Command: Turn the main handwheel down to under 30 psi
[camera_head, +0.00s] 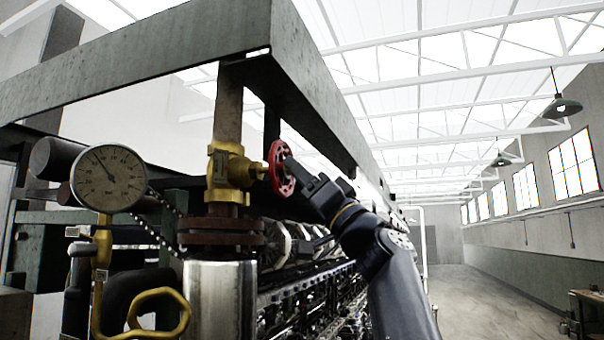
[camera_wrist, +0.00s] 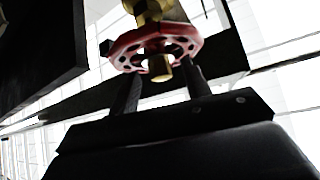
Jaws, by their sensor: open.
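The red handwheel (camera_head: 281,168) sits on a brass valve (camera_head: 228,172) on a vertical pipe, under the green-grey steel frame. In the wrist view the red wheel (camera_wrist: 155,45) fills the upper middle, with its brass stem end facing me. My gripper (camera_head: 296,172) is at the right side of the wheel. In the wrist view its open fingers (camera_wrist: 160,80) reach up to the rim on either side of the stem; I cannot tell whether they touch it. The round pressure gauge (camera_head: 108,178) is at the left; its needle points to the upper left, and its numbers are too small to read.
A steel beam (camera_head: 150,55) runs just above the valve. A yellow handle (camera_head: 158,312) and pipes stand below the gauge. Reeling machinery (camera_head: 310,290) stretches back behind my arm. The floor at the right (camera_head: 490,300) is open, with a small table (camera_head: 588,305) at the far right edge.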

